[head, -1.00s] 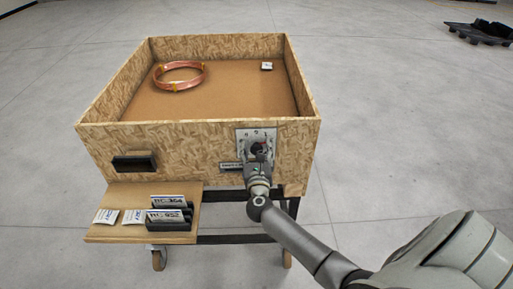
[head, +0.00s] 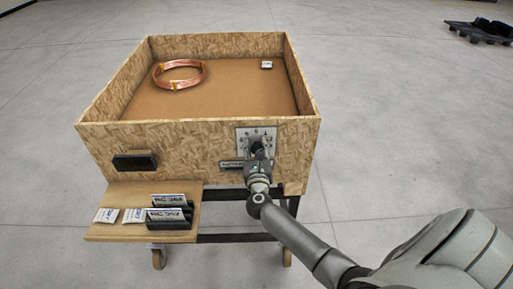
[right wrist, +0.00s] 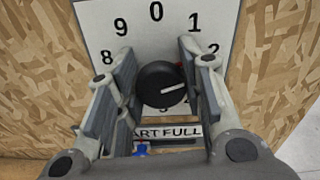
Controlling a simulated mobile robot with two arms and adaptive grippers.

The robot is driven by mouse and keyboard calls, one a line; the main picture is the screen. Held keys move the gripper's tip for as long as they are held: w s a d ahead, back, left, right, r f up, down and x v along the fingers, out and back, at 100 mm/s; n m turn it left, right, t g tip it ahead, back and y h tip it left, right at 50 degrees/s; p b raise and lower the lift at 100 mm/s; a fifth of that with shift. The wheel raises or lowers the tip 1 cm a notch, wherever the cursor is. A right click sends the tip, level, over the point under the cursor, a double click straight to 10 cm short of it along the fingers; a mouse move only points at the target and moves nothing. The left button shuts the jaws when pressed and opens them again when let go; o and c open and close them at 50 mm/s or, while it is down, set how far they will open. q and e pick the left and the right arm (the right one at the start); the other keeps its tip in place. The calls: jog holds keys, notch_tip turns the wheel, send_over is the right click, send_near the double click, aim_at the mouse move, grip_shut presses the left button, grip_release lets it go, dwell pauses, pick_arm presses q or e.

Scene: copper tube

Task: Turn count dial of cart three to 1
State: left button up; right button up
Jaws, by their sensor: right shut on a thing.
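The count dial is a round black knob (right wrist: 158,84) with a short white mark, on a white number plate (right wrist: 95,22) on the cart's front wall. In the right wrist view 8, 9, 0, 1 and 2 show around it; the lower numbers are mostly hidden. The white mark points right and slightly up, below the 2 in the picture. My right gripper (right wrist: 160,82) is shut on the knob, one finger on each side. In the head view the right gripper (head: 258,165) covers most of the dial, below the plate (head: 257,134). My left gripper is not in view.
The cart (head: 150,145) is a wooden box on wheels, holding a copper tube coil (head: 180,87) and a small white label (head: 266,65). A front shelf (head: 110,232) carries cards in black holders and loose packets. A dark pallet (head: 478,33) lies far right.

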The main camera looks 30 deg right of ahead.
jog(key=n+p, duration=0.1)
jog(key=n, duration=0.2)
jog(key=shift+a+n+p, duration=0.1)
jog(key=shift+n+p, duration=0.75)
jog(key=shift+n, duration=0.95)
jog(key=o, duration=1)
jog(key=shift+o, duration=0.2)
